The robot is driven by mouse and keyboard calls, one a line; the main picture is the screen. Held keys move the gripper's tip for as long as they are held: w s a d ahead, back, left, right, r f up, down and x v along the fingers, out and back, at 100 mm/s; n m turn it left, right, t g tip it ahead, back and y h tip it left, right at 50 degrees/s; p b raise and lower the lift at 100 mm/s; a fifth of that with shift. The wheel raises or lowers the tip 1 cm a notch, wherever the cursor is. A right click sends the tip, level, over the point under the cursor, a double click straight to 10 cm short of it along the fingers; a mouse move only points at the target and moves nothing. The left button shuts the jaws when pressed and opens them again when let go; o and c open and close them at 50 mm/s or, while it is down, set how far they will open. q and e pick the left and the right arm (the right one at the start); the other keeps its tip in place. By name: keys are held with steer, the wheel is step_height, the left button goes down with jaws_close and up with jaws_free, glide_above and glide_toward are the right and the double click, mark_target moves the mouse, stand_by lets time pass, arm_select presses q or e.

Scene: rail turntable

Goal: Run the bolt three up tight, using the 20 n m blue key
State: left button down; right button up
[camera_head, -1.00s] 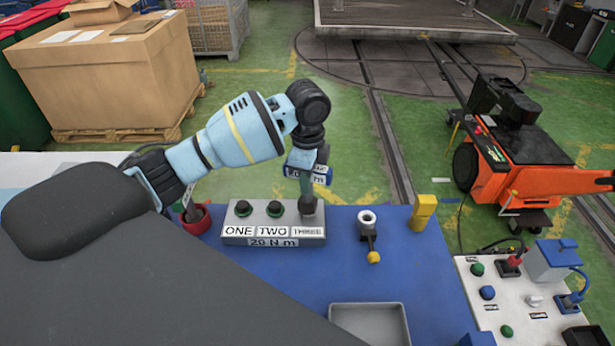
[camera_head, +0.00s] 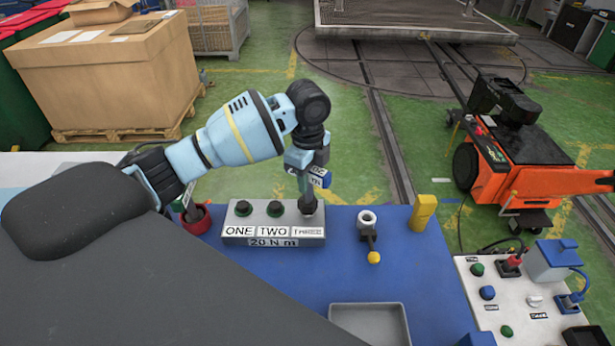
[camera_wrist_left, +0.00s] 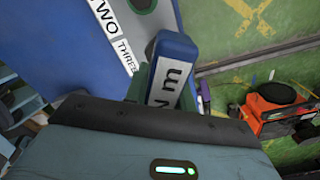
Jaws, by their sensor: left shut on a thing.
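A grey block (camera_head: 240,236) on the blue table is marked ONE, TWO, THREE and 20 N m. Bolts one (camera_head: 243,208) and two (camera_head: 275,208) show as dark heads with green around them. My left gripper (camera_head: 306,172) is shut on the blue key (camera_head: 326,179), upright over position three. The key's shaft reaches down to bolt three (camera_head: 308,208), which it mostly hides. In the left wrist view the blue key (camera_wrist_left: 172,62) shows its white label ending in "m", with the THREE label beside it. My right gripper is not in view.
A red holder (camera_head: 196,219) stands left of the block. A grey fitting with a yellow-knobbed lever (camera_head: 368,238), a yellow block (camera_head: 423,212) and a grey tray (camera_head: 370,322) are to the right. A control panel (camera_head: 520,300) is further right.

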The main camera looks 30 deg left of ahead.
arm_select(q)
steer(key=shift+m, duration=0.3)
steer(key=shift+m, duration=0.6)
steer(key=shift+m, duration=0.7)
steer(key=shift+m, duration=0.5)
